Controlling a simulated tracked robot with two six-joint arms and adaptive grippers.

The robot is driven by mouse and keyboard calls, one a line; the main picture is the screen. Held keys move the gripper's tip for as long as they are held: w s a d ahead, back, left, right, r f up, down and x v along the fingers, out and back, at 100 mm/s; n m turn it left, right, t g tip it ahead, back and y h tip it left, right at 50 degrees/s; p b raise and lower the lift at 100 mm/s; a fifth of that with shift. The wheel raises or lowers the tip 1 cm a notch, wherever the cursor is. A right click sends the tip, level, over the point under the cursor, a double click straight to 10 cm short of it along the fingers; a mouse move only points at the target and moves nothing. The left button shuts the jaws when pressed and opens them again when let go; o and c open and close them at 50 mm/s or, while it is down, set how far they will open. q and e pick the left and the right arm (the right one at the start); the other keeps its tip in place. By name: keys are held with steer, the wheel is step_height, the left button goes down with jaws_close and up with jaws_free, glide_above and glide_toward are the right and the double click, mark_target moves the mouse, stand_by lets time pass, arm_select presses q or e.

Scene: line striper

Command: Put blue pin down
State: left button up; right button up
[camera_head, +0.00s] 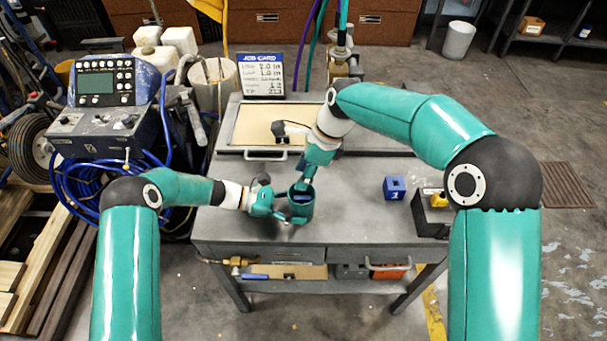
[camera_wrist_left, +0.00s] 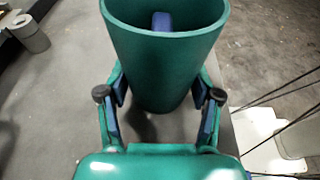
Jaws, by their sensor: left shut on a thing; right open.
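A teal cup (camera_head: 301,211) stands on the grey workbench. It fills the middle of the left wrist view (camera_wrist_left: 165,55). A blue piece, seemingly the blue pin (camera_wrist_left: 162,20), shows inside the cup; most of it is hidden by the wall. My left gripper (camera_head: 288,209) is shut on the cup from the left, with a finger on each side of it in the left wrist view. My right gripper (camera_head: 304,184) points down at the cup's mouth and is open. Its fingertips are too small to tell whether they touch the blue piece.
A blue block (camera_head: 396,187) with a hole stands on the bench at the right. Beside it are a yellow piece (camera_head: 438,198) and a black box (camera_head: 428,216). A framed tan panel (camera_head: 255,123) and a job card (camera_head: 261,75) are at the back. The bench middle right is clear.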

step_height(320, 180, up, 6)
stand_by(0.4)
arm_select(q)
steer(key=o, duration=0.9)
steer(key=shift+o, duration=0.2)
steer(key=shift+a, duration=0.1)
